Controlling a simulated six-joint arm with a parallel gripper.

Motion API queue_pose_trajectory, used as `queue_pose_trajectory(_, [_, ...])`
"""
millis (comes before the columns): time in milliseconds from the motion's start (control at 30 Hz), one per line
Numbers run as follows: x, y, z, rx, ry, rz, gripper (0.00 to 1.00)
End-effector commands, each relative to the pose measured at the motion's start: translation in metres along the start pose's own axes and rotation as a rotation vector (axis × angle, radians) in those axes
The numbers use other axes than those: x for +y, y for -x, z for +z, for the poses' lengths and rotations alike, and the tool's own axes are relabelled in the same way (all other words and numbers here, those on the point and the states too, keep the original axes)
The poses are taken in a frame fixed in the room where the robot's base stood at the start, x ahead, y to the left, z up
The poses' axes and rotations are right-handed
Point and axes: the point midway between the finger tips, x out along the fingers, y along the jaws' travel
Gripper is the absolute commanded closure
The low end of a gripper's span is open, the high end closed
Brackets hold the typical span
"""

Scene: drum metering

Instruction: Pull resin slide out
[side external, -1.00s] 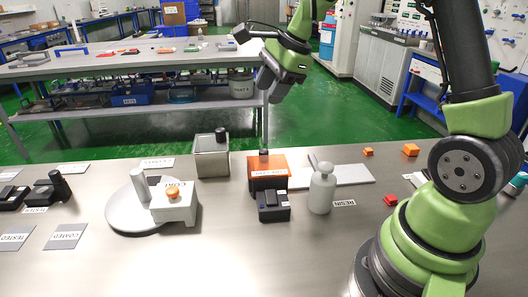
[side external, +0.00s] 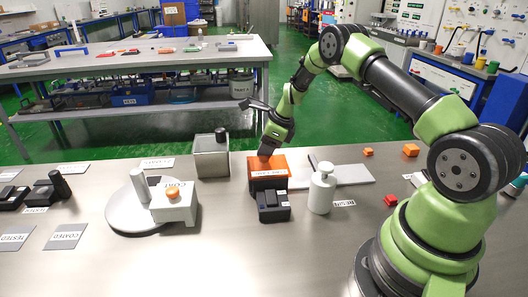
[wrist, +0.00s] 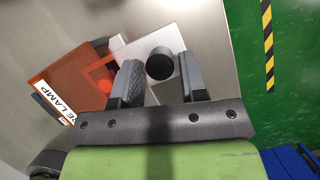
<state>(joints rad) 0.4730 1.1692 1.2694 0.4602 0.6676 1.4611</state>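The orange cure lamp box (side external: 268,170) stands on the bench; it also shows in the wrist view (wrist: 68,78). In the wrist view, a black round knob (wrist: 160,64) stands beside it over a pale plate (wrist: 126,43), which seems to be the resin slide; its edges are partly hidden by my fingers. My gripper (side external: 266,154) is at the top rear of the lamp and hides the knob in the side view. In the wrist view my gripper (wrist: 160,76) is open, with a finger on each side of the knob and gaps visible.
A white bottle (side external: 321,192) and a black block (side external: 272,208) stand in front of the lamp. A pale board (side external: 350,175) lies to its right. A grey box with a black knob (side external: 211,160) and a coater with a round plate (side external: 128,214) are to the left.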

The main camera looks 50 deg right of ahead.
Motion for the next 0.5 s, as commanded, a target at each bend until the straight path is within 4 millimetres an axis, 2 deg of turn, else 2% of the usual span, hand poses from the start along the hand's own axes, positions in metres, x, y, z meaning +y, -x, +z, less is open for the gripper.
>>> queue_pose_trajectory(167, [0.0, -0.015, 0.0, 0.0, 0.002, -0.001, 0.61])
queue_pose_trajectory(433, [0.0, -0.016, 0.0, 0.0, 0.002, -0.001, 0.61])
queue_pose_trajectory(467, [0.0, -0.016, 0.0, 0.0, 0.002, -0.001, 0.63])
queue_pose_trajectory(500, [0.0, -0.016, 0.0, 0.0, 0.002, -0.001, 0.72])
